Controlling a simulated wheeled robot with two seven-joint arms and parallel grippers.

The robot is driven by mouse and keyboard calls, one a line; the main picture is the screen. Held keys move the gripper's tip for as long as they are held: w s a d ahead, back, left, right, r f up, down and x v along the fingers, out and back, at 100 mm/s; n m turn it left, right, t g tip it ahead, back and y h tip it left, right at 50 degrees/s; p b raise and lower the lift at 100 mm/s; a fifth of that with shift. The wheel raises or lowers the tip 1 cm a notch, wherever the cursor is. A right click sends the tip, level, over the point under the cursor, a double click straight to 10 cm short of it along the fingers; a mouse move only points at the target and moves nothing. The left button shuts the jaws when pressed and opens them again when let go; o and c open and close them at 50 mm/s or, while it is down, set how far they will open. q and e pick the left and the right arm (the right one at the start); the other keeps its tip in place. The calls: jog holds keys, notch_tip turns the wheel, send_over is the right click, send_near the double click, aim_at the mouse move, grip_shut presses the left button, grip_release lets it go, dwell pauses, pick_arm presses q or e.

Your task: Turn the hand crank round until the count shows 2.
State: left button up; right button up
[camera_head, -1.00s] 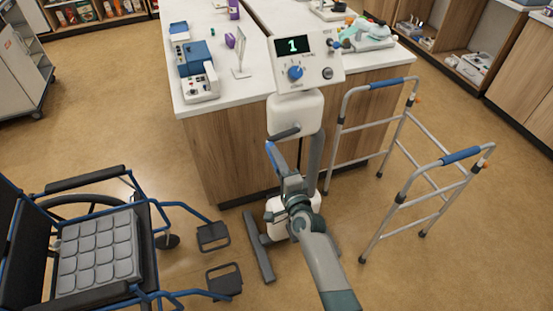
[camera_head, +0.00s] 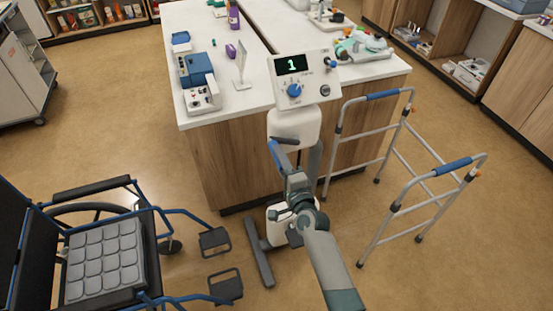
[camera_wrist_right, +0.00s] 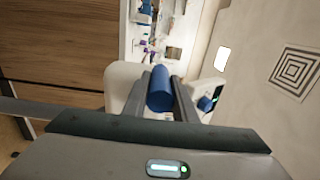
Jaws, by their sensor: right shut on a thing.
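The exercise machine's control panel (camera_head: 309,76) has a black display (camera_head: 291,65) showing a green 1. A blue knob and buttons sit below the display. Below the panel is a pale housing (camera_head: 293,124) with a dark crank arm (camera_head: 285,141) and a blue crank handle (camera_head: 275,152). My right gripper (camera_head: 283,165) is shut on the blue handle. In the right wrist view the blue handle (camera_wrist_right: 159,90) lies between the two fingers of the right gripper (camera_wrist_right: 162,100). The far side of the crank is hidden. My left gripper is not in view.
A counter (camera_head: 240,102) stands behind the machine with devices on it. A walking frame (camera_head: 400,160) stands close on the right. A wheelchair (camera_head: 105,260) stands at the left, its footrests near the machine's foot (camera_head: 259,255). Clear floor lies at front right.

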jog(key=shift+w+d+r+p, duration=0.15)
jog(key=shift+d+r+p, duration=0.2)
jog(key=shift+r, duration=0.3)
jog(key=shift+w+d+r+p, duration=0.15)
jog(key=shift+d+r+p, duration=0.1)
jog(key=shift+d+r, duration=0.25)
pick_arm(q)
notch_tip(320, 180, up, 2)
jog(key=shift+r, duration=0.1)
pick_arm(e)
jog(key=shift+r, duration=0.1)
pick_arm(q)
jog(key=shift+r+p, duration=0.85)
pick_arm(e)
jog(key=d+r, duration=0.1)
jog(key=d, duration=0.1)
jog(key=w+d+r, duration=0.1)
jog(key=d, duration=0.1)
jog(key=shift+w+r, duration=0.2)
jog(key=shift+r, duration=0.2)
